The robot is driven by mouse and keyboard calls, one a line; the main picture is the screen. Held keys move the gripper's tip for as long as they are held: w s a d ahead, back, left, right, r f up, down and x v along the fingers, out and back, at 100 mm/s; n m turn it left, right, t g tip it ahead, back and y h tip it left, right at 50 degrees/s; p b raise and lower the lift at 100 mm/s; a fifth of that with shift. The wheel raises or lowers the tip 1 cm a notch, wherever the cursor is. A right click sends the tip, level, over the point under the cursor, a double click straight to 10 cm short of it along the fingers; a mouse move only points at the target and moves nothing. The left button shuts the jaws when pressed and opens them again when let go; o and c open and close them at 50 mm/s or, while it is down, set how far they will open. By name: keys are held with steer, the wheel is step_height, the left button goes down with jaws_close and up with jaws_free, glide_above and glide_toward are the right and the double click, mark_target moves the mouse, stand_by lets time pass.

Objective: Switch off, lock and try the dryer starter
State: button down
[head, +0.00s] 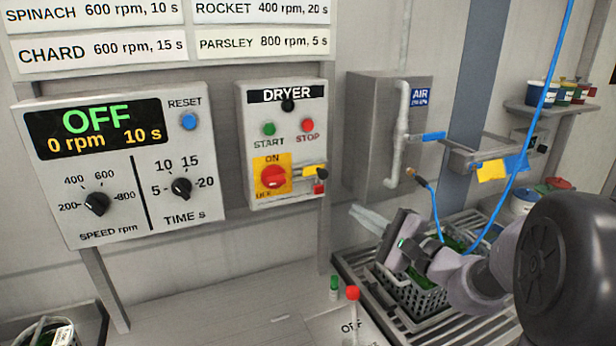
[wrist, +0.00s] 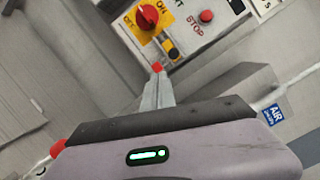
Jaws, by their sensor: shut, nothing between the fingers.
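The dryer starter (head: 286,143) is a white box with a green START button (head: 269,129), a red STOP button (head: 307,125) and a dark lamp (head: 288,105). Its red rotary switch (head: 273,178) sits on a yellow plate marked ON and OFF; I cannot tell which its handle points to. A yellow and black fitting (head: 315,172) is beside it, with a small red piece, perhaps a padlock (head: 319,188), below. My gripper (head: 357,212) is shut and empty, right of and below the box. In the wrist view its fingertips (wrist: 158,80) overlap the red piece (wrist: 157,67); contact is unclear.
A control panel (head: 120,165) at left shows OFF, 0 rpm, 10 s. A grey AIR box (head: 385,120) is right of the starter, with a blue hose (head: 535,110). Red-topped (head: 352,293) and green-topped (head: 334,282) items stand below. A greens basket (head: 415,298) is under my arm.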

mark_target(310, 175)
steer(key=w+d+m+t+h, duration=0.2)
steer(key=d, duration=0.2)
steer(key=w+a+r+b, duration=0.1)
steer(key=w+a+r, duration=0.1)
steer(key=w+a, duration=0.5)
steer(key=shift+w+a+r, duration=0.15)
steer(key=shift+w+r, duration=0.05)
steer(key=shift+w, duration=0.4)
steer(key=shift+a, duration=0.1)
steer(key=shift+s+a+b, duration=0.3)
steer(key=shift+a+b, duration=0.25)
steer(key=shift+a, duration=0.4)
steer(key=shift+s+a+b, duration=0.3)
steer(key=shift+a+b, duration=0.2)
steer(key=shift+a, duration=0.4)
